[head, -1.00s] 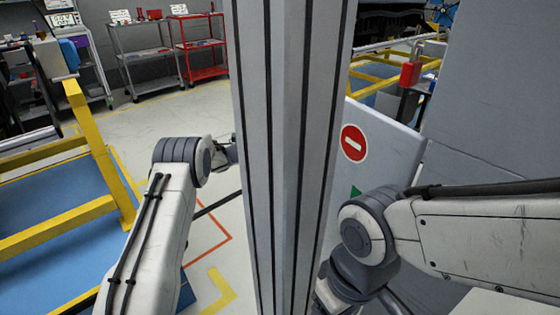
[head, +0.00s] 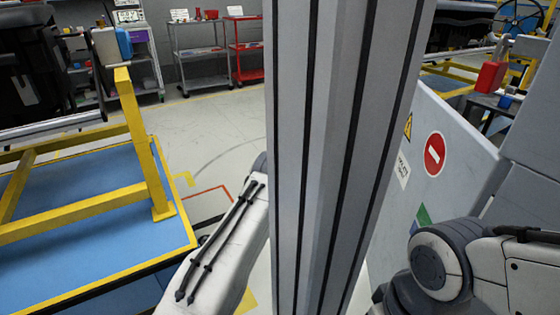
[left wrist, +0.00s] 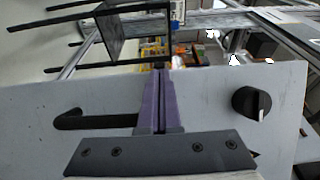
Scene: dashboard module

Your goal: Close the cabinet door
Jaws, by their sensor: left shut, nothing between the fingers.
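A pale grey panel (left wrist: 210,98) with a black handle (left wrist: 95,120) and a round black knob (left wrist: 251,103) fills much of the left wrist view; it looks like the cabinet door. My left gripper (left wrist: 158,78) has purple fingers, shut and empty, in front of this panel between handle and knob, with the tips near its far edge. I cannot tell if they touch it. In the head view a light panel (head: 462,130) with a no-entry sign (head: 434,154) stands right of my column, which hides my left gripper. My right arm shows at lower right; its gripper is out of view.
A yellow frame (head: 145,150) on a blue platform (head: 90,205) stands close on the left. A grey cart (head: 200,60) and a red cart (head: 247,60) stand at the back wall. Floor between them and me is clear. A red box (head: 490,76) sits behind the panel.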

